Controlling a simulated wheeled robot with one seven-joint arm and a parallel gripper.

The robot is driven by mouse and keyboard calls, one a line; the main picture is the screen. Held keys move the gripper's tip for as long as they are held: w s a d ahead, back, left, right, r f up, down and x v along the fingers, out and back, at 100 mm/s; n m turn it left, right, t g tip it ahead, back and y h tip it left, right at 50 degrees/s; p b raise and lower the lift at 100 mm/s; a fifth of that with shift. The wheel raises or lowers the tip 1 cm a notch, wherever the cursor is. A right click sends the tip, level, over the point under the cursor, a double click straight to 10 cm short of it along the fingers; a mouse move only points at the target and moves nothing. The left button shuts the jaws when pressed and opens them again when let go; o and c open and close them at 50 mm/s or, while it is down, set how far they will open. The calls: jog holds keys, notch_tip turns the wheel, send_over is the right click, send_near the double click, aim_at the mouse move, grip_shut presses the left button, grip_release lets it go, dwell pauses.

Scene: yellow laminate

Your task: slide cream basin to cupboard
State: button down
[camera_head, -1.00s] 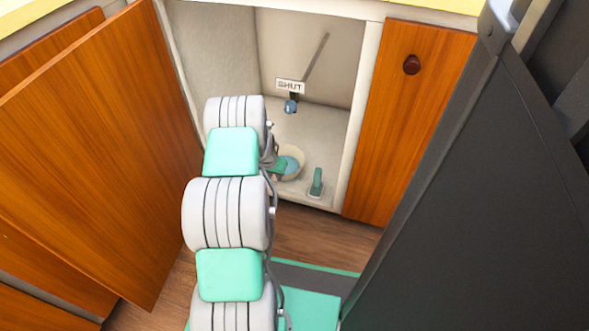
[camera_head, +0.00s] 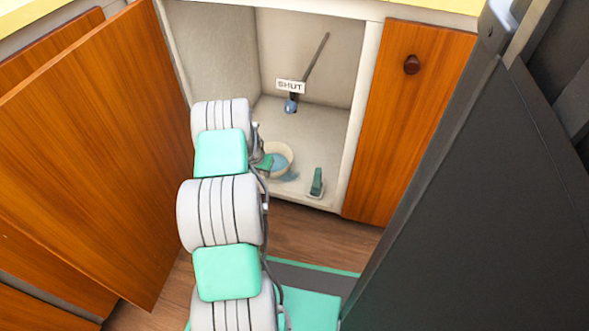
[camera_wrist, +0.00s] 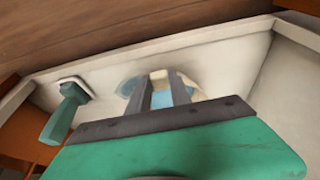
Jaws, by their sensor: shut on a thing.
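The cream basin (camera_head: 286,150) stands on the floor of the open cupboard (camera_head: 310,130), with something blue like water inside. My gripper (camera_head: 268,162) reaches in from the left, low at the basin's near left side. In the wrist view my gripper (camera_wrist: 162,90) has its two dark fingers shut on the basin's rim (camera_wrist: 159,76). Much of the basin is hidden there by the fingers and the green gripper body. A blue wet-looking patch (camera_head: 290,177) lies on the cupboard floor just in front of the basin.
A green upright piece (camera_head: 317,182) on a pale base stands right of the basin, near the cupboard's front edge. An open wooden door (camera_head: 100,150) is left, a closed door (camera_head: 405,120) right.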

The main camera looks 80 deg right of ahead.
jog(key=shift+w, duration=0.15)
jog(key=shift+w+d, duration=0.2)
jog(key=shift+w, duration=2.15)
jog(key=shift+w+d, duration=0.15)
jog(key=shift+w, duration=1.1)
jog(key=shift+w+d, duration=0.1)
jog(key=shift+w, duration=1.1)
jog(key=c, duration=1.9)
grip_release()
jog(key=shift+o, duration=0.3)
jog(key=o, duration=0.3)
